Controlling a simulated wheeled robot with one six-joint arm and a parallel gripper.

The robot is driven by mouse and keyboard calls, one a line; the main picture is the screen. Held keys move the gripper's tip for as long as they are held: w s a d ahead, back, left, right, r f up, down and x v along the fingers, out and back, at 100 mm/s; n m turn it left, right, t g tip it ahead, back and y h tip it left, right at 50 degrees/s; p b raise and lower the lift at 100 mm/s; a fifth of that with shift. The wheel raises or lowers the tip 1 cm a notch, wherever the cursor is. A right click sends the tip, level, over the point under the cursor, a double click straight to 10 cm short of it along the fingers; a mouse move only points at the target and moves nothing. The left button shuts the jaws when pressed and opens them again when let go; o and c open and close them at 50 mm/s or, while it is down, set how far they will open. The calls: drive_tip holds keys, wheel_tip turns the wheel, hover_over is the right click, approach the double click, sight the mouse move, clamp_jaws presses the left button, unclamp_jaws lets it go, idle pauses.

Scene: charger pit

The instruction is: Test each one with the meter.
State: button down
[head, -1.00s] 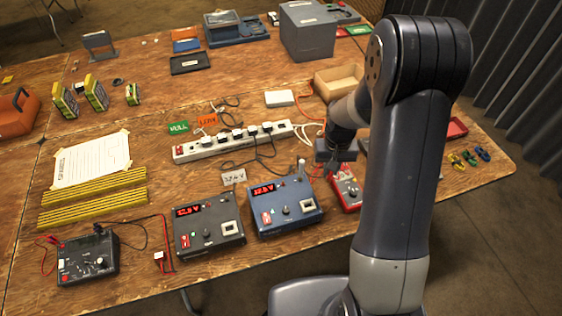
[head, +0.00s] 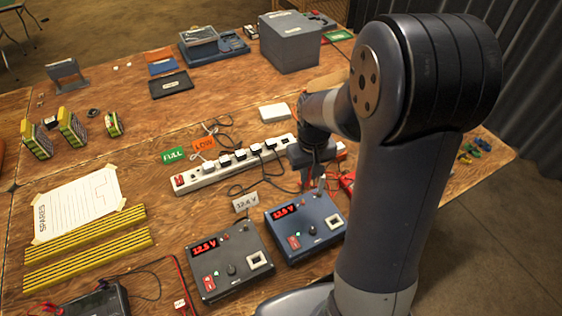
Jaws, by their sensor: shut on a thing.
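My gripper (head: 314,175) is beside the right end of the power strip, behind the blue charger. It is shut on a red thing that is mostly hidden, so I cannot tell what it is. Another red patch (head: 347,183), perhaps the red meter or its lead, shows to the right, largely behind my arm. The blue charger (head: 305,227) and grey charger (head: 231,262) have lit red displays. A black meter (head: 95,303) with red leads is cut off at the lower left. Yellow-and-black battery packs (head: 72,127) stand at the left.
A white power strip (head: 232,165) with several plugs and loose cables lies mid-table. Green FULL (head: 173,155) and orange (head: 203,143) cards stand behind it. Yellow strips (head: 85,245) and a white SPARES sheet (head: 78,203) lie left. A grey box (head: 290,42) stands at the back.

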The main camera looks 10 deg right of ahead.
sight(305, 185)
drive_tip(key=shift+w+a, duration=0.1)
drive_tip(key=shift+a, duration=0.3)
drive_tip(key=shift+d+f+b, duration=0.1)
drive_tip(key=shift+f+b, duration=0.4)
drive_tip(key=shift+b, duration=0.1)
drive_tip(key=shift+f+b, duration=1.8)
drive_tip(key=shift+f, duration=0.55)
drive_tip(key=shift+f+b, duration=0.65)
drive_tip(key=shift+f, duration=0.25)
drive_tip(key=c, duration=1)
unclamp_jaws()
drive_tip(key=shift+r+p, duration=3.05)
drive_tip(key=shift+r, duration=0.75)
